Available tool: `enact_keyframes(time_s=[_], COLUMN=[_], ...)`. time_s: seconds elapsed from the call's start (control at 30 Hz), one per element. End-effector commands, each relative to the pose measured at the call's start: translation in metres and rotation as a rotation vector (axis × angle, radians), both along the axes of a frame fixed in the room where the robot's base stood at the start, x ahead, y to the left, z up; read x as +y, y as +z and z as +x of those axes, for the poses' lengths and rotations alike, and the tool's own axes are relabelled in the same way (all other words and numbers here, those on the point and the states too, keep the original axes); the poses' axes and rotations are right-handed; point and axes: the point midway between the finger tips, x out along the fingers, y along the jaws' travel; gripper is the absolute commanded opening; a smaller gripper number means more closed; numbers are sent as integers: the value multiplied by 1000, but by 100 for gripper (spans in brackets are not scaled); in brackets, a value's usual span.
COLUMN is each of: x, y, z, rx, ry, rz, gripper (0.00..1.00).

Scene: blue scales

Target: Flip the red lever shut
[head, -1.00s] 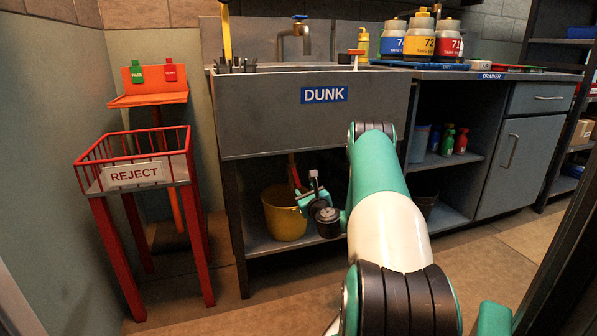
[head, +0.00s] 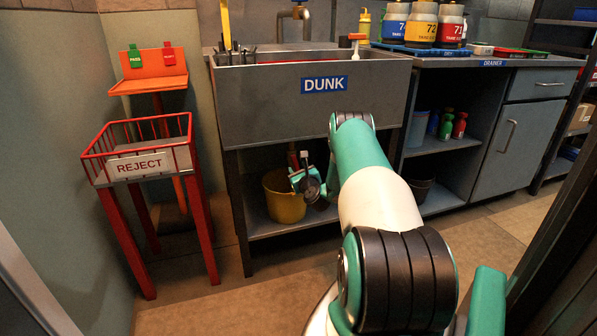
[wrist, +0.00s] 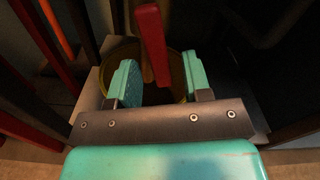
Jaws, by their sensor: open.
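The red lever (wrist: 152,45) shows in the wrist view under the sink, as a long red handle with its lower end between my two fingertips in the picture. My gripper (wrist: 160,80) is open, with one teal finger on each side of the lever's line. I cannot tell how near the lever is in depth, and no contact is clear. In the head view my gripper (head: 306,180) is below the sink (head: 260,110), in front of the yellow bucket's right side. My arm and gripper hide most of the lever there.
The yellow bucket (head: 284,203) stands on the low shelf under the sink and also shows behind the fingers in the wrist view. A red REJECT stand (head: 139,166) is at the left. Open shelves with bottles (head: 446,127) are right of my arm.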

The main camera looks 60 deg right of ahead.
Motion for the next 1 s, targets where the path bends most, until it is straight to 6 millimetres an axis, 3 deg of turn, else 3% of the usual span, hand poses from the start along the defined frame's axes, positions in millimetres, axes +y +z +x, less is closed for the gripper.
enact_keyframes(time_s=[0.33,0.53,1.0], x=[-2,-2,-4], y=[1,1,1], z=[2,2,3], rx=[-1,-1,40], ry=[-1,-1,-1], rz=[1,1,-53], gripper=[45,0,0])
